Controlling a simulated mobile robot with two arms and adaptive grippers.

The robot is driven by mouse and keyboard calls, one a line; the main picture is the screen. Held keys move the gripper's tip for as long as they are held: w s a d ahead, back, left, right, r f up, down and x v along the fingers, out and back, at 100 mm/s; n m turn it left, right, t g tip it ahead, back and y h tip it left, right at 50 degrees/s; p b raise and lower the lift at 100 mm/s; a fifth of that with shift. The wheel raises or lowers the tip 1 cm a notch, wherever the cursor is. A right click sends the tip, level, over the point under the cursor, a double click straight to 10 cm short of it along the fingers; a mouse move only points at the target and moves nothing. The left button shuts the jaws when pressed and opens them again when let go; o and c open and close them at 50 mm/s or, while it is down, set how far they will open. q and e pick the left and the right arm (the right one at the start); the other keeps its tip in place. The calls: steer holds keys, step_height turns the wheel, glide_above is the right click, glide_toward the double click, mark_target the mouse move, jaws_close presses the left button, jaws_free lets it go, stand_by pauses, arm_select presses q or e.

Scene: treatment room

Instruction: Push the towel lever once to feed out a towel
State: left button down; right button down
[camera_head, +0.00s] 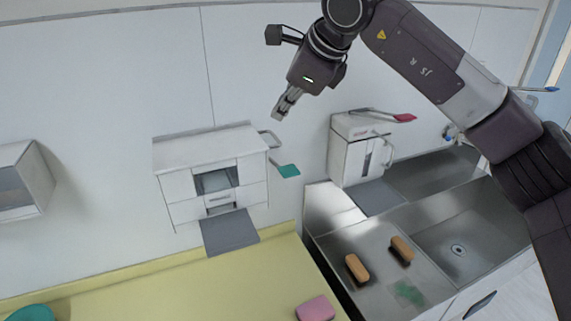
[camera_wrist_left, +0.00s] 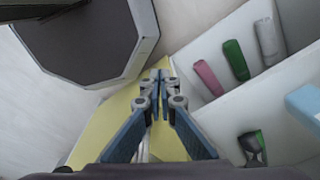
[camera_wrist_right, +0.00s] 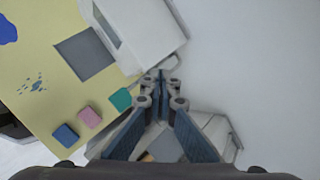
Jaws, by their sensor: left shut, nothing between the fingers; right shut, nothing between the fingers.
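A white wall dispenser (camera_head: 190,155) with a dark window and a slot hangs at the middle left in the head view; its side shows in the right wrist view (camera_wrist_right: 150,32). A lever with a green paddle (camera_head: 289,170) sticks out at its right side. A second white dispenser (camera_head: 352,155) to the right has a lever with a red paddle (camera_head: 404,117). My right gripper (camera_head: 282,108) is shut and empty, pointing down, above the green paddle and apart from it. My left gripper (camera_wrist_left: 158,85) is shut and empty; it is outside the head view.
A grey pad (camera_head: 230,232) lies below the first dispenser on the yellow counter (camera_head: 170,285). A pink block (camera_head: 315,308) lies at the counter's front. Two orange-brown brushes (camera_head: 357,268) lie beside the steel sink (camera_head: 470,240). A tray (camera_wrist_left: 225,110) with several bottles is near my left gripper.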

steer(key=shift+w+d, duration=0.15)
steer(key=shift+d, duration=0.1)
steer(key=b, duration=0.6)
glide_above(286, 166)
step_height(286, 166, down, 7)
steer(key=shift+w+f+b, duration=0.2)
steer(key=shift+f+b, duration=0.45)
steer(key=shift+f, duration=0.2)
steer(key=shift+f, duration=0.1)
stand_by(0.5)
steer(key=shift+f+b, duration=0.3)
steer(key=shift+b, duration=0.15)
steer(key=shift+s+f+b, duration=0.25)
steer(key=shift+f+b, duration=0.75)
steer(key=shift+f, duration=0.1)
stand_by(1.0)
stand_by(0.5)
